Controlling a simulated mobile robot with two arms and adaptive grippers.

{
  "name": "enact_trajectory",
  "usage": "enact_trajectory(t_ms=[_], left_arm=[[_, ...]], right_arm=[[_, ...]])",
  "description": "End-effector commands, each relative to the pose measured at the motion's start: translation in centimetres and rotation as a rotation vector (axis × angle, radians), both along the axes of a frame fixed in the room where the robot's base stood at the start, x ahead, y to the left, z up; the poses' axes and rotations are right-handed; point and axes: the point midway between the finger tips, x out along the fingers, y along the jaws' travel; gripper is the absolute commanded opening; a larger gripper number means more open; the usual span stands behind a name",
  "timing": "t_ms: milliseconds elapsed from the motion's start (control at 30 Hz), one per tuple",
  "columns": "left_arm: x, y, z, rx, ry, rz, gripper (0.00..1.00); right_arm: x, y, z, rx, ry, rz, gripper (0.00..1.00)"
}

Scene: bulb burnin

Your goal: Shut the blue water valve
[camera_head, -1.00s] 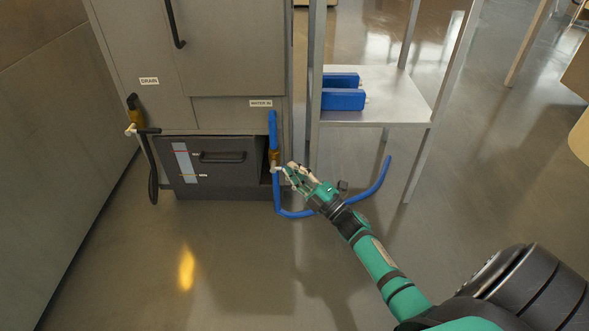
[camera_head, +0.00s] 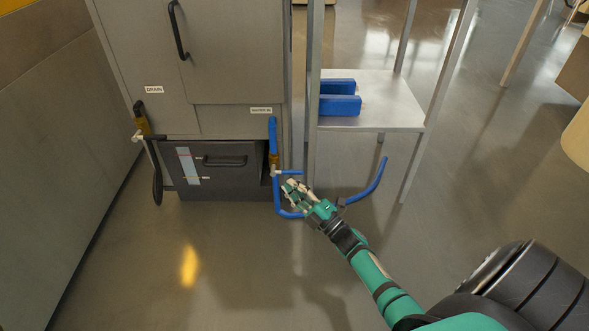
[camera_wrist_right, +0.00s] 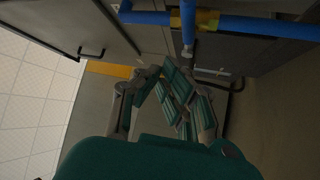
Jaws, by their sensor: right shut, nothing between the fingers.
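The blue water valve has a brass body (camera_head: 274,159) on the vertical blue hose below the WATER IN label (camera_head: 261,111). Its blue lever (camera_head: 290,172) sticks out sideways to the right, across the hose. In the right wrist view, the brass body (camera_wrist_right: 207,20) shows at the top, with the blue lever (camera_wrist_right: 188,22) crosswise to the hose. My right gripper (camera_head: 288,187) is shut and empty, just below the lever and apart from it. Its fingers (camera_wrist_right: 160,78) also show in the wrist view. My left gripper is out of view.
A DRAIN valve (camera_head: 143,128) with a black handle is on the machine's left side. The dark drawer (camera_head: 215,165) sits between the valves. A metal rack (camera_head: 385,112) holding blue boxes (camera_head: 340,104) stands right of the hose. The floor in front is clear.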

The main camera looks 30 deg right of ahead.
Motion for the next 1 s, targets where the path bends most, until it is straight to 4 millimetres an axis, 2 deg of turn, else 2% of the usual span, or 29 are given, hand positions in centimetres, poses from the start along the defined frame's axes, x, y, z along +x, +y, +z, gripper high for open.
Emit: enact_trajectory(t_ms=[200,367,900,1000], left_arm=[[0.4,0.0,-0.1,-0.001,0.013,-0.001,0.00],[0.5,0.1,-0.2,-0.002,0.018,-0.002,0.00],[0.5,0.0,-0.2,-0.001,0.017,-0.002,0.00],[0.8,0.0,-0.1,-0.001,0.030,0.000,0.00]], right_arm=[[-1.8,1.2,-2.5,0.001,-0.002,-0.001,0.00],[-2.3,1.6,-3.2,0.000,-0.004,0.000,0.00],[-2.4,1.6,-3.2,-0.001,-0.006,0.001,0.00],[-2.4,2.2,-1.9,0.014,-0.021,0.016,0.00]])
